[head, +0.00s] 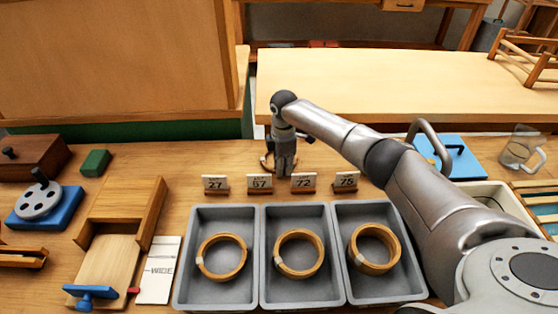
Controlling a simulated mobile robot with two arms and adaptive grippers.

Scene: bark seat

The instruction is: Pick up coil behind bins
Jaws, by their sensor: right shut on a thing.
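A tan coil (264,161) lies on the bench behind the grey bins, mostly hidden by my right gripper (284,172). My right arm reaches in from the right, and its gripper points down at the coil and is shut on it. Three grey bins (216,211) stand side by side at the front, each with a coil inside: the left coil (222,257), the middle coil (299,253) and the right coil (374,248). My left gripper does not show.
Several number cards, such as the 27 card (215,184), stand between bins and gripper. A wooden tray (122,222) and blue reel stand (45,204) are at left. A blue handled block (449,156) and glass jug (522,148) are at right.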

